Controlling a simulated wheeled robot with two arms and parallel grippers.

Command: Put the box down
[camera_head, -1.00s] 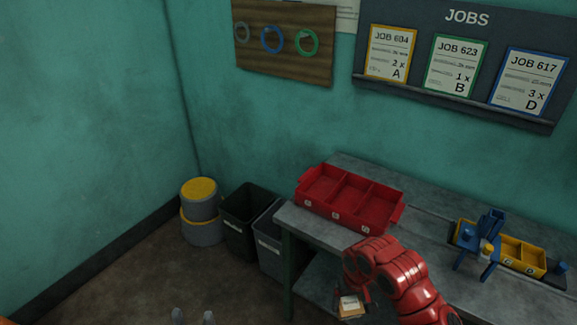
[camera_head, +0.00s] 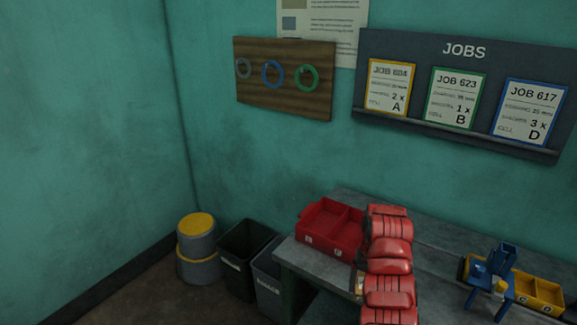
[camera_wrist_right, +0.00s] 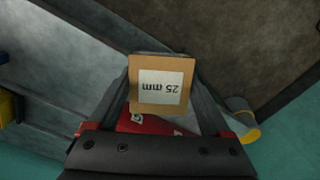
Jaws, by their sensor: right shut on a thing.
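The box (camera_wrist_right: 162,105) is a small brown carton with a white label reading "25 mm", upside down in the right wrist view. My right gripper (camera_wrist_right: 162,72) is shut on it, one finger along each side. In the head view a small pale part of the box (camera_head: 359,283) shows at the left edge of my red right arm, which hides the rest and the gripper. The box appears in front of the grey workbench (camera_head: 303,259); its height relative to the top is unclear. My left gripper is out of view.
A red compartment tray (camera_head: 328,243) stands on the bench, partly behind my arm. A blue stand (camera_head: 490,285) and yellow bins (camera_head: 540,290) are to the right. Two dark waste bins (camera_head: 243,262) and grey yellow-topped drums (camera_head: 196,250) stand left of the bench.

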